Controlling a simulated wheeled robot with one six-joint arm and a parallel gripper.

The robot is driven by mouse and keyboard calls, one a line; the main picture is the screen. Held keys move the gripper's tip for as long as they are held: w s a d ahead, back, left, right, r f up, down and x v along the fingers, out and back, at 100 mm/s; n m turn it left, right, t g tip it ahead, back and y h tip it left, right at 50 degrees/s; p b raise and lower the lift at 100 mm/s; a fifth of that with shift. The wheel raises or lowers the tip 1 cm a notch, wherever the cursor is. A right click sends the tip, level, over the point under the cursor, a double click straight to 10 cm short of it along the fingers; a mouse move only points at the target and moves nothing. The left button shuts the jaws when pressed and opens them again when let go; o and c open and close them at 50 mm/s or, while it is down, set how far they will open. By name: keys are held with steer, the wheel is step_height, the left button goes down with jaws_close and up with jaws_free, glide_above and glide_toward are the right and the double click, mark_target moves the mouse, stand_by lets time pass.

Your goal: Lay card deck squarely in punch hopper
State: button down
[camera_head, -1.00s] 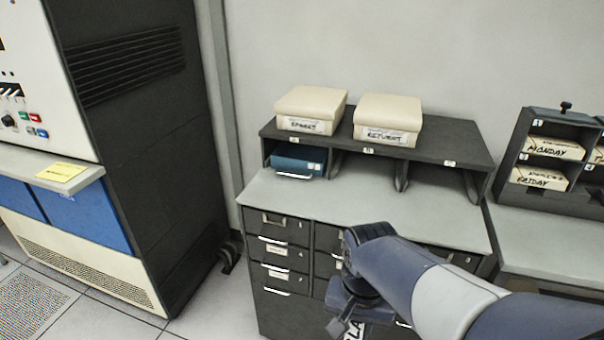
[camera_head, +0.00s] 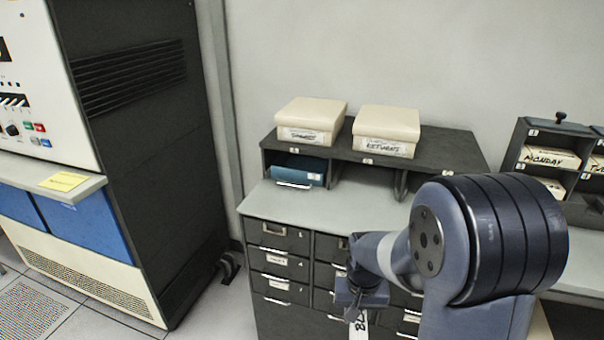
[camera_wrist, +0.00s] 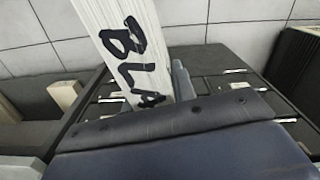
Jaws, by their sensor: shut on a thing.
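The card deck is a white block with black hand lettering that starts "BLA" (camera_wrist: 118,32) in the wrist view. In the head view only a narrow white piece of the deck (camera_head: 358,328) shows below my gripper (camera_head: 356,302), in front of the drawer cabinet. My gripper is shut on the deck, which hangs tilted. One finger shows beside the deck in the wrist view (camera_wrist: 181,80); the rest is hidden behind my wrist. I cannot make out a punch hopper in either view.
A grey desk top (camera_head: 350,203) is clear above dark drawers (camera_head: 278,262). Its shelf (camera_head: 440,150) carries two cream boxes (camera_head: 311,120) (camera_head: 387,130); a blue box (camera_head: 300,170) sits in the left slot. A tall dark machine (camera_head: 150,150) stands left, a labelled rack (camera_head: 550,140) right.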

steer(key=w+d+f+n, duration=0.1)
steer(key=w+d+f, duration=0.1)
steer(key=w+f, duration=0.2)
step_height(320, 180, down, 3)
steer(key=shift+w+d+f, duration=0.1)
steer(key=shift+w+d, duration=0.2)
steer(key=shift+d, duration=0.1)
